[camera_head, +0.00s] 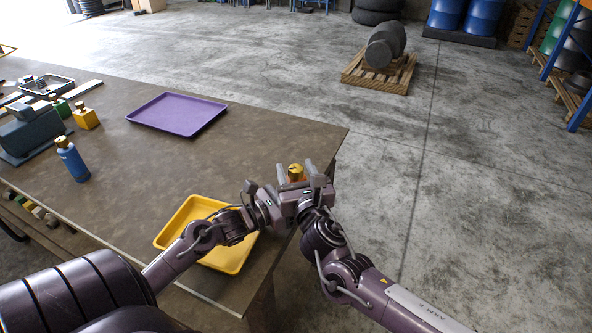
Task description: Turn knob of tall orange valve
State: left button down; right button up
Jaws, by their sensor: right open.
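The tall orange valve shows only in part: its brass knob (295,171) stands upright above a bit of orange body (291,180), near the table's right edge. The rest of the valve is hidden by my grippers. My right gripper (320,177) is open, with its fingers just beside the knob on the right. My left gripper (264,188) comes in from the left, low beside the valve. Whether its fingers close on the body is hidden. The two grippers overlap closely in the picture.
A yellow tray (183,219) lies under my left forearm, and a purple tray (178,114) lies farther back. A blue valve (73,162), a yellow valve (87,120), a green valve (62,109) and a grey machine (32,131) stand at left. The table's middle is clear.

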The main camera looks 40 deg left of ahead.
jog(key=shift+w+a, duration=0.1)
jog(key=shift+a, duration=0.05)
jog(key=c, duration=1)
jog(key=shift+o, duration=0.2)
jog(key=shift+m+t+h, duration=0.8)
jog(key=shift+t, duration=0.2)
jog(key=o, duration=1)
jog(key=shift+c, duration=0.2)
jog(key=v, duration=1.2)
